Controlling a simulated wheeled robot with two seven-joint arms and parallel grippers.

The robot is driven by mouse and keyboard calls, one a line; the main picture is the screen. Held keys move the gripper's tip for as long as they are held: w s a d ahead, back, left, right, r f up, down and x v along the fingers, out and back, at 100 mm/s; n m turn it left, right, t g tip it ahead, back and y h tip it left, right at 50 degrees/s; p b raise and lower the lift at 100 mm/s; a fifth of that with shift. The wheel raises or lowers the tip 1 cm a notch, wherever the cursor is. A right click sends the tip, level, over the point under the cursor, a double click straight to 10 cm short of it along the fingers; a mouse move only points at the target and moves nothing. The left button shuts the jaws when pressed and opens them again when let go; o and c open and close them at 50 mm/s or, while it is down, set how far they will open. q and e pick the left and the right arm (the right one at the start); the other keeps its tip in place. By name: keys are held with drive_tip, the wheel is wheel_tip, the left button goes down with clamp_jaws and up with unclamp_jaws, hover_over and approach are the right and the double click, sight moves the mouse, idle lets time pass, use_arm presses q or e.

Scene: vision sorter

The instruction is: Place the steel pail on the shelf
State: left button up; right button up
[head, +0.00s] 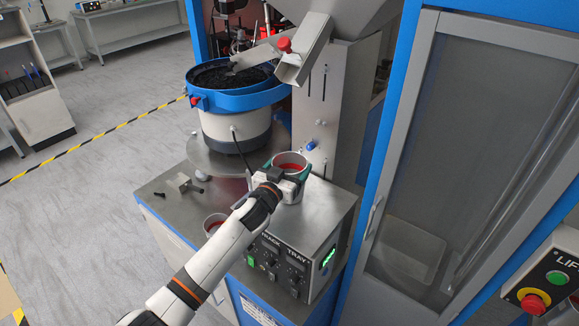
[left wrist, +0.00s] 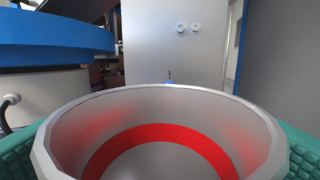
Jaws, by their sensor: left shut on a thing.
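A steel pail (head: 290,160) with a red band inside is held upright in my left gripper (head: 288,176). In the left wrist view the pail (left wrist: 160,103) fills the lower part, with teal finger pads pressed on both sides. The pail is over the grey top of the control box; I cannot tell whether it touches it. A second grey container (head: 213,219) with red inside stands on the bench, partly hidden behind my left arm. I cannot tell which surface is the shelf. My right gripper is not in view.
A blue-rimmed bowl feeder (head: 235,98) with dark parts stands behind the pail, below a metal chute (head: 303,50). A control box (head: 290,262) stands at the bench front. A grey column (head: 335,110) and a blue-framed cabinet (head: 470,120) bound the right. Small metal parts (head: 180,184) lie on the bench left.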

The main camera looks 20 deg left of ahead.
use_arm(q)
drive_tip(key=shift+f, duration=0.15)
drive_tip(key=o, duration=1.3)
drive_tip(key=shift+c, duration=0.2)
drive_tip(key=shift+s, duration=0.15)
drive_tip(key=s+a+b, duration=0.1)
drive_tip(key=s+b, duration=0.1)
drive_tip(key=s, duration=0.9)
drive_tip(key=shift+s+a+r, duration=0.2)
drive_tip(key=shift+s+a, duration=0.1)
drive_tip(key=shift+a, duration=0.1)
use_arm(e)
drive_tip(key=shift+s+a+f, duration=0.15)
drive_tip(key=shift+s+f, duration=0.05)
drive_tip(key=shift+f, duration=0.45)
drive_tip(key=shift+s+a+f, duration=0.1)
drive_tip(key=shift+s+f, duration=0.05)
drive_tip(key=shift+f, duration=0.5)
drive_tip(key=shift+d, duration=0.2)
